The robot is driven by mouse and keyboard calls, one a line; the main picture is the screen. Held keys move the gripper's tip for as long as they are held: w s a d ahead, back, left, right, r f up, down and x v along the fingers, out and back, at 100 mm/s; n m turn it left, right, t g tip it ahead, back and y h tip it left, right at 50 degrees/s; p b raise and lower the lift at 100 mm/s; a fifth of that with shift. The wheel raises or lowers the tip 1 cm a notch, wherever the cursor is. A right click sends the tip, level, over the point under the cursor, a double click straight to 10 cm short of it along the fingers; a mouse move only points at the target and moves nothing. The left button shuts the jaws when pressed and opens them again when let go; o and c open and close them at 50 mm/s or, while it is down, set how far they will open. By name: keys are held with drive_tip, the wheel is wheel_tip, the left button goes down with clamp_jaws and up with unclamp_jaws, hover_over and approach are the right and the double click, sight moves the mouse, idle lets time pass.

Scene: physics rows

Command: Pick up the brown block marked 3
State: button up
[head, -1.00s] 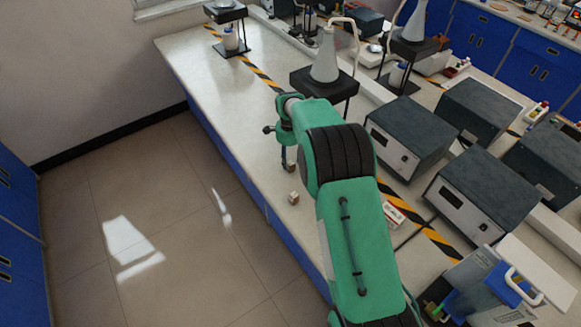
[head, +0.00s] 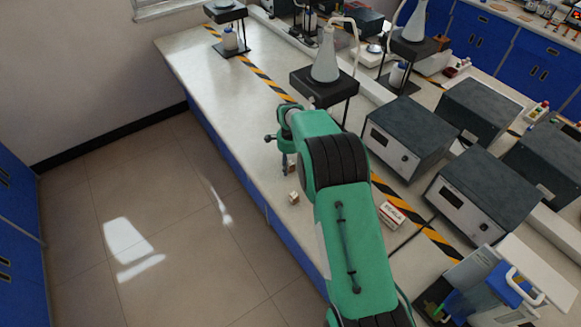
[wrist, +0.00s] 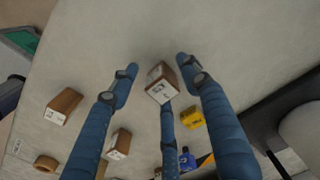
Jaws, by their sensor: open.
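In the wrist view, a brown block (wrist: 161,92) with a pale marked face sits between the spread blue fingers of my gripper (wrist: 157,67). The fingers are open and seem apart from it; I cannot read its mark for certain. Two more brown blocks with pale labels lie to the left (wrist: 63,105) and lower left (wrist: 119,143), their marks too small to read. In the head view, my gripper (head: 285,168) points down low over the bench. One small block (head: 292,169) shows close beside the fingers and another (head: 294,198) lies nearer the bench's edge.
A yellow object (wrist: 192,118), a blue bottle (wrist: 186,160) and a brown ring (wrist: 46,162) lie around the blocks. A black stand (head: 325,82) with a flask is behind my gripper. Grey instrument boxes (head: 408,135) stand to the right.

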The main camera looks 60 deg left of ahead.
sight(290, 163)
drive_tip(key=shift+c, duration=0.2)
clamp_jaws()
drive_tip(key=shift+r, duration=0.15)
drive_tip(key=shift+r, duration=4.85)
